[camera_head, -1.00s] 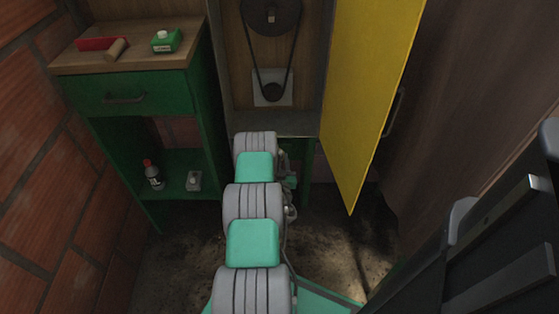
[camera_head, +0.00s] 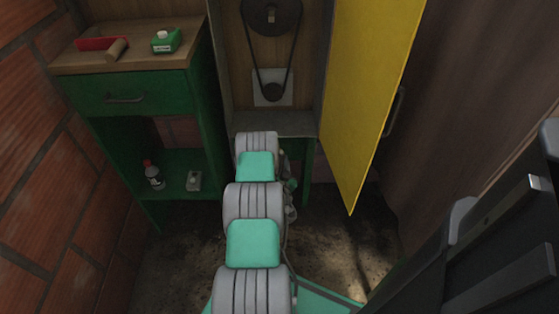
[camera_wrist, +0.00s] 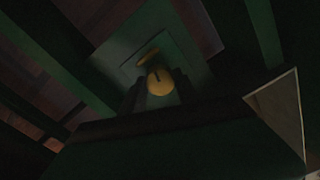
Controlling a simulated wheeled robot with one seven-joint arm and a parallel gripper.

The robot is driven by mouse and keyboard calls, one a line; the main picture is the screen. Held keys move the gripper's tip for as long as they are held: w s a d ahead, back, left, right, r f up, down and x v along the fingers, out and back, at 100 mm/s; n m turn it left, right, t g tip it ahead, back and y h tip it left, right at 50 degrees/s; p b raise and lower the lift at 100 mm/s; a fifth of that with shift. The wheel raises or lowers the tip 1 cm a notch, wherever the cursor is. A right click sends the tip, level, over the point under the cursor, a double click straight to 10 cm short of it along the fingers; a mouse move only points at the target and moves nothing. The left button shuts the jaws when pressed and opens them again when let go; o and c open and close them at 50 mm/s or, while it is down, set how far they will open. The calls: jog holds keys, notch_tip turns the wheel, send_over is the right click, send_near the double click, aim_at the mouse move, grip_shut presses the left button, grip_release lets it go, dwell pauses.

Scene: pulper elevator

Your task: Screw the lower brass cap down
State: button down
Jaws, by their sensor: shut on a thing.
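In the dim wrist view, a round brass cap (camera_wrist: 160,82) with a dark slot-like mark sits between the two dark fingers of my gripper (camera_wrist: 162,90). My gripper is shut on this cap. A second, smaller brass piece (camera_wrist: 148,55) shows just beyond it, in front of a green-grey plate (camera_wrist: 185,48). The cap's seat and thread are too dark to make out. In the head view my own arm hides the cap and most of my gripper, below the open cabinet (camera_head: 275,124).
A yellow door (camera_head: 370,95) stands open right of the cabinet, which holds a belt and pulleys (camera_head: 272,55). A green workbench (camera_head: 125,92) stands left, with a bottle (camera_head: 153,175) on its lower shelf. A brick wall is far left. Dark floor shows right of my arm.

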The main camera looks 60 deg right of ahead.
jog(key=c, duration=0.9)
grip_release()
jog(key=p+v, duration=0.2)
jog(key=v, duration=0.5)
jog(key=shift+s+a, duration=0.2)
jog(key=shift+a, duration=0.15)
jog(key=shift+f, duration=0.1)
